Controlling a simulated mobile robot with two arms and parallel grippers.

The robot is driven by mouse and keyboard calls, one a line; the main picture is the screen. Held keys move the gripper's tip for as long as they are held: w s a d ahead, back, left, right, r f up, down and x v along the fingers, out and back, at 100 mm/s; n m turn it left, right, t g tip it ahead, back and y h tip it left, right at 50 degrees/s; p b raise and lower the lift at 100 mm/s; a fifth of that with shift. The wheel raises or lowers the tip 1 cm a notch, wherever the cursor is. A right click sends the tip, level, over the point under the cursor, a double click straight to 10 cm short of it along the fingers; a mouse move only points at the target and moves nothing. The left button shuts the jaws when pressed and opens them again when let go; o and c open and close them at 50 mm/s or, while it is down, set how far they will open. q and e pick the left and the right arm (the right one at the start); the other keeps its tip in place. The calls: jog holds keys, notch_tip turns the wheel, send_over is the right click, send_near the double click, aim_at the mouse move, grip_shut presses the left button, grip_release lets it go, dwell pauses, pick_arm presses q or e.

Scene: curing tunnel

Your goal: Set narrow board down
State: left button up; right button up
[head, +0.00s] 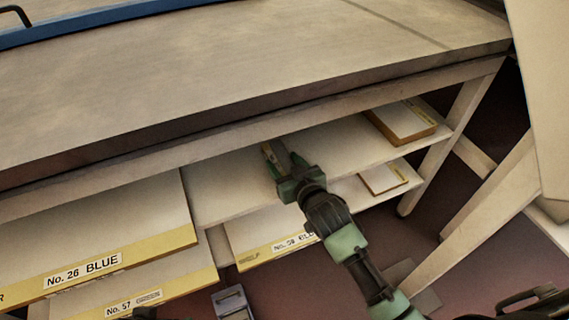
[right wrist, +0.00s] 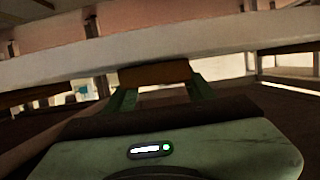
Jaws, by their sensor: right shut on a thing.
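My right gripper (head: 279,160) reaches in under the big table and is shut on the narrow board. Only a small brownish end of the narrow board (head: 268,153) shows at the fingertips in the head view. In the right wrist view the board's brown edge (right wrist: 154,73) lies across between the two green fingers of the gripper (right wrist: 158,90). The gripper is over the bare part of the upper shelf (head: 232,188); I cannot tell whether the board touches the shelf.
A board marked No. 26 BLUE (head: 100,235) lies on the upper shelf at left, and a small board (head: 400,122) at right. Lower boards include No. 57 (head: 150,290) and a small one (head: 383,178). The table's front edge (head: 250,110) overhangs the shelf.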

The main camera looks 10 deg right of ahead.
jog(key=o, duration=1.4)
jog(key=shift+f, duration=0.1)
pick_arm(q)
jog(key=shift+w, duration=0.1)
pick_arm(e)
jog(key=shift+r, duration=0.2)
jog(key=shift+p+v, duration=1.4)
jog(key=shift+v, duration=4.6)
pick_arm(q)
jog(key=shift+w+f, duration=0.1)
jog(key=shift+f, duration=0.25)
pick_arm(e)
jog(key=s+d+f+g+h, duration=0.1)
jog(key=s+d+f+g, duration=0.2)
jog(key=s, duration=0.6)
jog(key=s+d+f+g+h, duration=0.1)
jog(key=s+d+f+g, duration=0.2)
jog(key=s+f+g, duration=0.5)
jog(key=s, duration=0.2)
jog(key=shift+s+h, duration=0.3)
jog(key=shift+f, duration=0.1)
